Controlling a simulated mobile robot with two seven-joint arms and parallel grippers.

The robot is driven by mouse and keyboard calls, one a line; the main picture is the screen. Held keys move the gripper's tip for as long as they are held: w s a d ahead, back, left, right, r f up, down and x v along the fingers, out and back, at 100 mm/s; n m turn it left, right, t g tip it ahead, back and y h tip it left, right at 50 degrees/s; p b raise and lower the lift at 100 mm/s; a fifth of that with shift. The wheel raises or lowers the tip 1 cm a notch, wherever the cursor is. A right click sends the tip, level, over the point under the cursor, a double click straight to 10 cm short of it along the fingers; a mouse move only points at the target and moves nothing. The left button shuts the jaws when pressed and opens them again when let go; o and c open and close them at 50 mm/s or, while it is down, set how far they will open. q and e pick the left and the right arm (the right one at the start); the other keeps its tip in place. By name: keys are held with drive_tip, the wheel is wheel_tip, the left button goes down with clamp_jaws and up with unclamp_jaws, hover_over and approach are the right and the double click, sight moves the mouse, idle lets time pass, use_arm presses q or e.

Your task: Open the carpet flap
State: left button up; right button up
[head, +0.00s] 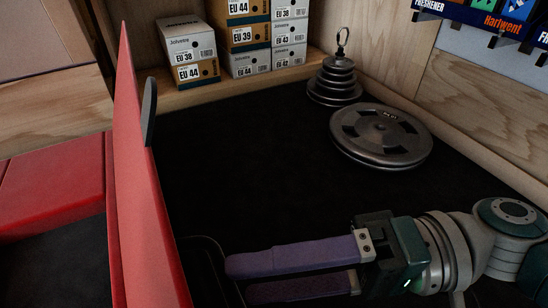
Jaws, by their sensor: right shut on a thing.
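A thin red panel, which I take to be the carpet flap (137,190), stands nearly upright left of centre, seen almost edge-on. A dark rounded tab (149,110) sticks out on its right side. My right gripper (238,279) comes in from the lower right, its purple fingers pointing left. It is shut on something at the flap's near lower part. A dark rounded piece shows at the fingertips, but it is too dark to see exactly what is held. My left gripper is not in view.
Red padding (55,188) lies left of the flap. On the dark surface to the right are a large weight plate (381,135) and a stack of smaller weights (335,82). Shoe boxes (190,50) line the back. The dark middle is clear.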

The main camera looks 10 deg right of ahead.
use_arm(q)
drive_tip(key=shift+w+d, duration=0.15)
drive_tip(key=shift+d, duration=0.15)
use_arm(e)
drive_tip(key=shift+d+f, duration=0.3)
drive_tip(key=shift+f, duration=0.1)
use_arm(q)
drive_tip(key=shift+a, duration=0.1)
use_arm(e)
drive_tip(key=shift+s+a, duration=0.1)
